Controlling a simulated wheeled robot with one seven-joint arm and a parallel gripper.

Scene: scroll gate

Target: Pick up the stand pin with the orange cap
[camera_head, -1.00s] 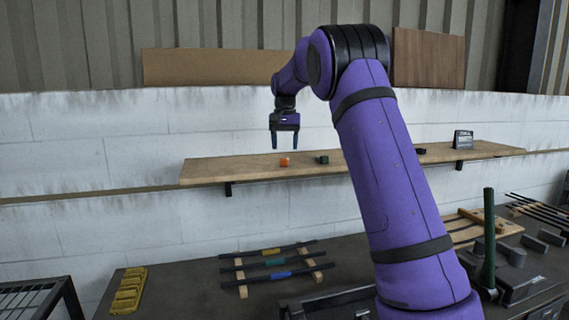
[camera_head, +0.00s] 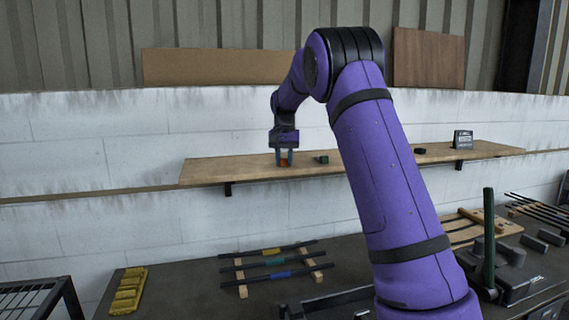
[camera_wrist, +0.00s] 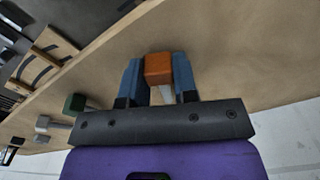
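The stand pin with the orange cap (camera_wrist: 158,68) is on the wooden shelf; its pale shaft shows below the cap in the wrist view. In the head view the orange cap (camera_head: 284,163) shows between the fingers. My gripper (camera_head: 284,157) is lowered over it, with one blue finger on each side. In the wrist view my gripper (camera_wrist: 158,80) has its fingers spread around the cap, close to it on both sides. I see a slight gap, and the pin looks not gripped.
A green-capped pin (camera_head: 321,159) stands to the right on the shelf (camera_head: 230,171), with a dark piece (camera_head: 420,151) and a small sign (camera_head: 463,139) farther right. The bench below holds a rack with bars (camera_head: 272,263) and a yellow tray (camera_head: 128,291).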

